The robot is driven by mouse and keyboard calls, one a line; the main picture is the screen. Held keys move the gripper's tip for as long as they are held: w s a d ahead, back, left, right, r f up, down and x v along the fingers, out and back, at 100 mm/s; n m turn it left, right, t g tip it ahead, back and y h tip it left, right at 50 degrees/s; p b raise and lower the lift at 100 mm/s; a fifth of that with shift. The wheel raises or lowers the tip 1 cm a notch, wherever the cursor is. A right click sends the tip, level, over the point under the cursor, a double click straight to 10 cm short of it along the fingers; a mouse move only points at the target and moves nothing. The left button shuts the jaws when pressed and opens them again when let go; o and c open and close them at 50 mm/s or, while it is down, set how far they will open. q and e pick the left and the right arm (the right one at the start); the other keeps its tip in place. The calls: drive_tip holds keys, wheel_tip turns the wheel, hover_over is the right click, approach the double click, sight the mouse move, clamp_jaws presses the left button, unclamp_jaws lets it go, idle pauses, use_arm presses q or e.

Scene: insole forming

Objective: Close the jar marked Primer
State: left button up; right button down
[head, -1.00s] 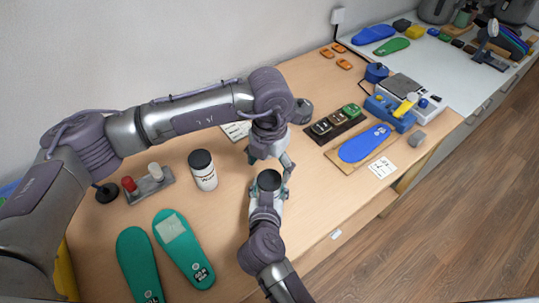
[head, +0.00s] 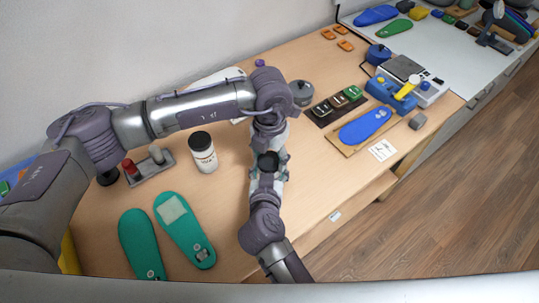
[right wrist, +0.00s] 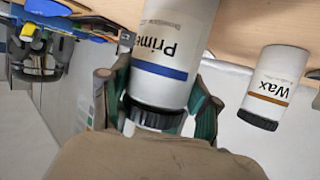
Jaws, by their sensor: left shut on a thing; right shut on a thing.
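The Primer jar (right wrist: 165,45) is white with a blue band and a black lid (right wrist: 155,118) at its upper end. It looks roughly upright, and the lid sits on or very close to its mouth. My right gripper (head: 266,178) is shut on the jar, its fingers on both sides near the lid end in the right wrist view. My left gripper (head: 268,150) comes down from behind and meets the same spot, closed around the dark lid. Its fingertips are mostly hidden. Whether the jar touches the table cannot be told.
A white Wax jar (head: 204,158) with a black lid stands to the left and shows in the right wrist view (right wrist: 270,85). Green insoles (head: 185,228) lie at the front left. A blue insole (head: 364,127) and a scale (head: 412,80) lie to the right.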

use_arm(q)
drive_tip(key=m, duration=0.5)
drive_tip(key=shift+c, duration=0.4)
drive_tip(key=o, duration=1.4)
drive_tip(key=shift+c, duration=0.2)
wheel_tip(320, 180, up, 12)
use_arm(e)
drive_tip(key=shift+c, duration=0.9)
unclamp_jaws()
